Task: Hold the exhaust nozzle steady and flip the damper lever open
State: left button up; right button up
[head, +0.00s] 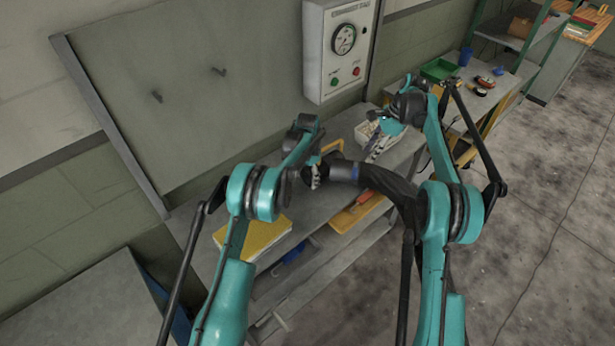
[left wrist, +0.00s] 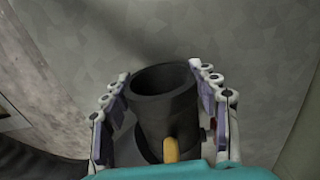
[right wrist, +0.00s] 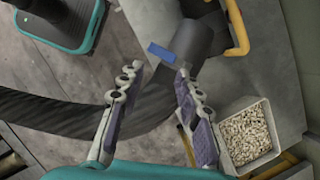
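The exhaust nozzle (head: 343,171) is a dark tube at the end of a thick black hose (head: 398,187), with a blue part (head: 355,173) near the joint. In the left wrist view its round open mouth (left wrist: 160,82) faces up between the fingers of my left gripper (left wrist: 157,77), which appear closed against its sides. A yellow-orange tab (left wrist: 171,149), possibly the damper lever, shows below the mouth. My right gripper (right wrist: 159,69) is open and empty. The nozzle (right wrist: 200,42) and blue part (right wrist: 160,52) lie beyond its fingertips. Whether anything touches is unclear.
A gauge box (head: 340,48) hangs on the wall behind. A second bench with a green tray (head: 438,70) stands at right.

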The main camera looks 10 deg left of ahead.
pick_arm(q)
grip_shut()
pick_arm(e)
jog(key=c, duration=0.5)
jog(key=shift+n, duration=0.3)
grip_shut()
jog(key=a+n, duration=0.3)
jog(key=n, duration=1.3)
jog(key=s+a+n+t, duration=0.1)
jog(key=a+n, duration=0.2)
jog(key=n, duration=1.3)
jog(key=shift+a+r+n, duration=0.2)
jog(key=shift+r+n, duration=0.1)
